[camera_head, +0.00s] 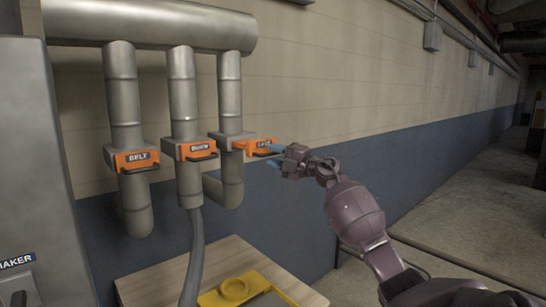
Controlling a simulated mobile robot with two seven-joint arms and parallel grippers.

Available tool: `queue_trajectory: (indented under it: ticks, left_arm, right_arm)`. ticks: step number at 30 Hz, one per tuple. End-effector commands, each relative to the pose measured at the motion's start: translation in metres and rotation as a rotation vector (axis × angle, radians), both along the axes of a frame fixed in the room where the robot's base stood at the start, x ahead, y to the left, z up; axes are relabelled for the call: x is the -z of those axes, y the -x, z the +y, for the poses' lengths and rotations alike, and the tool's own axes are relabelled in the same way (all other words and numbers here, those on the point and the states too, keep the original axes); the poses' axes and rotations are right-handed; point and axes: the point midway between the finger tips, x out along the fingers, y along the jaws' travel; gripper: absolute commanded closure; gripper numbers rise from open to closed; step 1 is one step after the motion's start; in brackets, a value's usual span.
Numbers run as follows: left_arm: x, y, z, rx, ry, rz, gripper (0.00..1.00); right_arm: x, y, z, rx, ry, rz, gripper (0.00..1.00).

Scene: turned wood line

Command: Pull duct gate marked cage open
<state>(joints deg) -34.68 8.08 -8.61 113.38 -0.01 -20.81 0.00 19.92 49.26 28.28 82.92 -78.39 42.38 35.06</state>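The duct gate marked CAGE (255,147) is an orange plate with a dark handle, on the rightmost of three grey pipes. Its plate appears to stand further out from its pipe than the other two gates do. My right gripper (274,156) is at the plate's right end, its blue fingertips apart, one above the other, close to the handle. The handle's right end is partly hidden by the fingers, and I cannot tell whether they touch it. My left gripper is not in view.
Similar orange gates marked BELT (136,160) and a middle one with a hard-to-read label (199,150) are to the left. A wooden table (150,289) with a yellow part (262,283) stands below. A grey cabinet (30,120) is at left. Floor at right is mostly clear.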

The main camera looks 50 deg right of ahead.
Motion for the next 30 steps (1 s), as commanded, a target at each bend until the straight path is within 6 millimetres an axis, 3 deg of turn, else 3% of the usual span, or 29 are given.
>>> queue_trajectory:
  ticks: [18,30]
  left_arm:
    - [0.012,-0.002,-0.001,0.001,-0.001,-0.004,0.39]
    - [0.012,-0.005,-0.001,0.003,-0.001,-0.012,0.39]
  right_arm:
    - [0.018,0.084,-0.025,0.002,0.002,0.004,0.64]
    - [0.019,0.096,-0.028,0.0,0.002,0.003,0.64]
